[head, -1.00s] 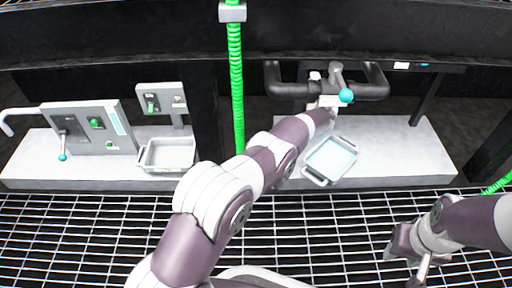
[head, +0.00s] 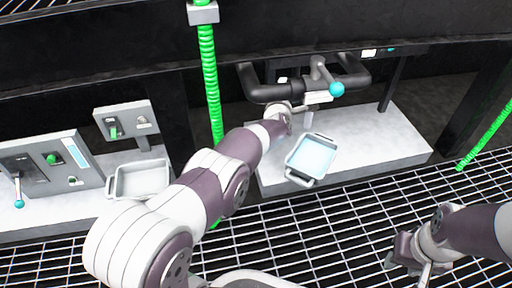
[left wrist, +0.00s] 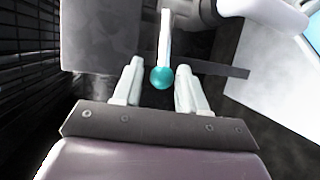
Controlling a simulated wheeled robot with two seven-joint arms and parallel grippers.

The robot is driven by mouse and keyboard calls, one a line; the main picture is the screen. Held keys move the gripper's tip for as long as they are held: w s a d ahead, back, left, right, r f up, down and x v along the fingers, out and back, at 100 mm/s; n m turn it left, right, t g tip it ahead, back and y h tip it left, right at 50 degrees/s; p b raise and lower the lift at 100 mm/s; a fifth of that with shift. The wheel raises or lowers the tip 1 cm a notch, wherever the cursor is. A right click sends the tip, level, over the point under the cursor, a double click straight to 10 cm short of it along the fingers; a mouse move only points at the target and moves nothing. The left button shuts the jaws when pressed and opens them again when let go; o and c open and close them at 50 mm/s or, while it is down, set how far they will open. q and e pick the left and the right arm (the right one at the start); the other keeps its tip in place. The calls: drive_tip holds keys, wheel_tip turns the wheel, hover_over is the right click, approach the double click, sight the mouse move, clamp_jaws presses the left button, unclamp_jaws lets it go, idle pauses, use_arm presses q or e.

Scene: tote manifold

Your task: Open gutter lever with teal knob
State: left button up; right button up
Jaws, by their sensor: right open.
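A lever with a teal ball knob (head: 337,89) sits on the dark pipe manifold (head: 262,92) above the right-hand bench. In the left wrist view, the teal knob (left wrist: 162,78) on its pale lever shows between the fingers of my left gripper (left wrist: 160,66). These fingers are apart, with a gap on each side of the knob; I cannot tell the depth between them. In the head view, my left wrist is left of the knob and its fingers are not clear. My right gripper (head: 408,254) is open and empty over the grating at lower right.
A tray with a light blue inside (head: 311,157) lies on the right bench (head: 392,150). A grey tray (head: 140,181) and control panels (head: 62,165) stand at left, one with another teal-knobbed lever (head: 19,203). A green hose (head: 209,85) hangs between the benches.

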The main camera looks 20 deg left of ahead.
use_arm(q)
drive_tip(key=s+d+f+m+g+h+p, duration=0.2)
drive_tip(key=s+m+g+p, duration=0.1)
drive_tip(key=s+m, duration=0.3)
drive_tip(key=s+d+f+m+g+h+p, duration=0.1)
drive_tip(key=s+d+f+m+g+p, duration=0.15)
drive_tip(key=s+m+g, duration=0.35)
drive_tip(key=s+r+m+g+p, duration=0.2)
drive_tip(key=s+r+m+p, duration=0.2)
drive_tip(key=s, duration=0.5)
drive_tip(key=s+a+r+m+g+p, duration=0.1)
drive_tip(key=s+r+m+g+p, duration=0.1)
drive_tip(key=s+r+p, duration=0.4)
drive_tip(key=s+r+m, duration=0.1)
drive_tip(key=s+r, duration=0.1)
drive_tip(key=s, duration=0.2)
drive_tip(key=shift+s+a+m, duration=0.15)
drive_tip(key=shift+s+m, duration=0.15)
drive_tip(key=shift+m, duration=0.1)
drive_tip(key=shift+f, duration=0.1)
